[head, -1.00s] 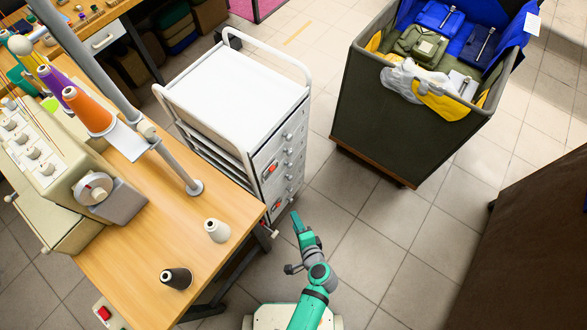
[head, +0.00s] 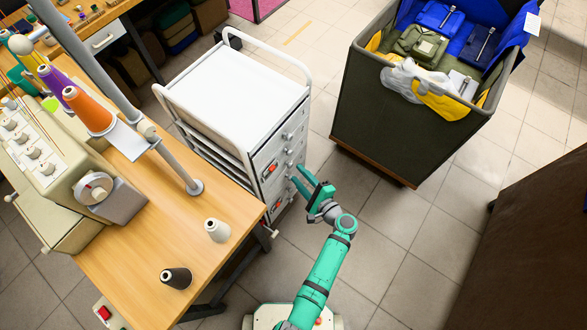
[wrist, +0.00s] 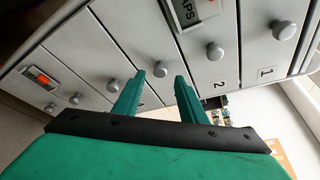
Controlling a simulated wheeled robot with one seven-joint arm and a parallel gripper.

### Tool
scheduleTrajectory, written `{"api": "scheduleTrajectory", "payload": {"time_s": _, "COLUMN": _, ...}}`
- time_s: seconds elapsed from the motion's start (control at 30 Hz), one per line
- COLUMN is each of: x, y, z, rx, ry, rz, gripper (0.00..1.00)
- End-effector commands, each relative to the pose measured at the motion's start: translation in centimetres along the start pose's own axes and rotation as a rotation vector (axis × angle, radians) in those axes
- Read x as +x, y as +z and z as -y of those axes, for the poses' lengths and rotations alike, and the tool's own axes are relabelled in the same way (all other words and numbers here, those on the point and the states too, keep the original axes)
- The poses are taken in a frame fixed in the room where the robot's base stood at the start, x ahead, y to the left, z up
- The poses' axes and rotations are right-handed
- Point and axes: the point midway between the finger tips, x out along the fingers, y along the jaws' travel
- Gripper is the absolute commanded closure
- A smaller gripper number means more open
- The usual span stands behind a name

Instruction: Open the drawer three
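The white drawer cart (head: 235,85) stands with its knobbed drawer fronts facing my gripper (head: 297,174). In the wrist view the drawers lie slanted in a row, and labels 1 and 2 show on the two at the right. The drawer beside number 2, third from that end, has a round grey knob (wrist: 160,69); its number is not visible. My gripper (wrist: 160,77) is open and empty, its two green fingers pointing at the fronts. That third knob appears between the fingertips; I cannot tell whether they reach around it. The drawers look shut.
A wooden table (head: 225,190) with thread cones and a sewing machine stands left of the cart. A dark fabric bin (head: 400,130) with bagged items stands to the right. A brown surface (head: 530,240) fills the lower right. Tiled floor (head: 385,220) is clear between them.

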Motion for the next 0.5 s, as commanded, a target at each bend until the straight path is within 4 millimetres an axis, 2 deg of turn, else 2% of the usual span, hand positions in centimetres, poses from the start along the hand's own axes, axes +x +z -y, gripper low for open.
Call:
{"api": "scheduleTrajectory", "payload": {"time_s": 0.2, "x": 3.1, "y": -0.1, "z": 0.0, "rx": -0.002, "ry": 0.000, "rz": -0.001, "gripper": 0.62}}
{"api": "scheduleTrajectory", "payload": {"time_s": 0.5, "x": 4.5, "y": -0.1, "z": 0.0, "rx": -0.001, "ry": 0.000, "rz": -0.002, "gripper": 0.62}}
